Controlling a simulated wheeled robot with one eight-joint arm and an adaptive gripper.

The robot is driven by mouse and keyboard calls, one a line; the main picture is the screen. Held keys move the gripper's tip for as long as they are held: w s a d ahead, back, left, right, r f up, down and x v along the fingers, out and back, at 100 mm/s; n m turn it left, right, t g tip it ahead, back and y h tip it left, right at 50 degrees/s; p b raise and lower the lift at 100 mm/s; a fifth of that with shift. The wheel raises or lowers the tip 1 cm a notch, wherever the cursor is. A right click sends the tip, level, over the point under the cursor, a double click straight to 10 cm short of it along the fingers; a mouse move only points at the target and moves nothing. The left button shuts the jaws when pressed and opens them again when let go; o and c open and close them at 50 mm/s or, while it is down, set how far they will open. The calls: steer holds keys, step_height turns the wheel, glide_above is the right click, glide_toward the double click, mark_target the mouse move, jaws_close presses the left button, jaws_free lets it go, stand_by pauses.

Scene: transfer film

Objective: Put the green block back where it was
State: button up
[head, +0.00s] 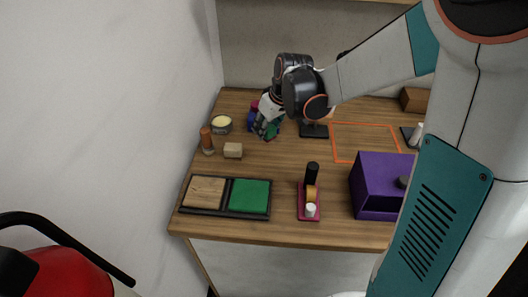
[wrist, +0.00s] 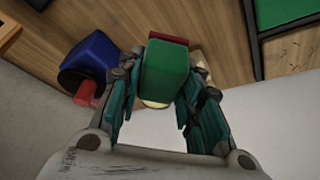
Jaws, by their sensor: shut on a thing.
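My gripper (wrist: 165,95) is shut on the green block (wrist: 165,72), which sits between its two fingers in the wrist view. In the head view my gripper (head: 268,130) is over the back left of the wooden table (head: 280,165), and a sliver of the green block (head: 273,130) shows beside the fingers. Whether the block touches the table cannot be told. A blue object (wrist: 90,54) lies close beside the fingers, with a small red piece near it. A dark red thing shows behind the block in the wrist view.
A black tray with a wooden pad (head: 204,192) and a green pad (head: 250,195) lies at the front left. A yellow-topped tub (head: 221,124), brown bottle (head: 206,140) and beige block (head: 233,150) stand left. A purple box (head: 378,190) stands right; an orange outline (head: 333,142) encloses bare table.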

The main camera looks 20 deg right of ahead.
step_height(320, 180, down, 10)
steer(key=b, duration=0.2)
steer(key=shift+b, duration=0.4)
steer(key=o, duration=1)
steer(key=shift+f, duration=0.1)
steer(key=shift+o, duration=0.2)
